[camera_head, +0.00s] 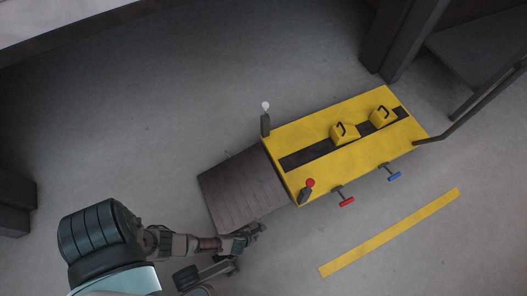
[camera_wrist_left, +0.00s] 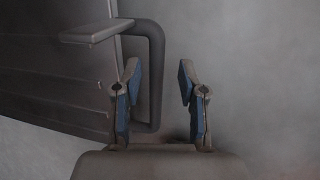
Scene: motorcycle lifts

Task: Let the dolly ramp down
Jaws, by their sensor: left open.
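The yellow dolly (camera_head: 335,158) stands on the floor right of centre in the head view. Its dark grey ramp (camera_head: 238,185) extends from its left end; whether its outer edge touches the floor I cannot tell. In the left wrist view the ramp (camera_wrist_left: 60,85) fills the left side, with a dark bent bar handle (camera_wrist_left: 156,75) at its edge. My left gripper (camera_head: 250,233) is at the ramp's near corner. In the wrist view its open fingers (camera_wrist_left: 157,95) stand either side of the handle's long bar, not closed on it. My right gripper is not seen.
Red (camera_head: 346,202) and blue (camera_head: 394,176) handles stick out from the dolly's near side. A red-topped post (camera_head: 308,188) and a white-topped post (camera_head: 265,122) stand at its left corners. A yellow floor stripe (camera_head: 390,232) lies on open floor.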

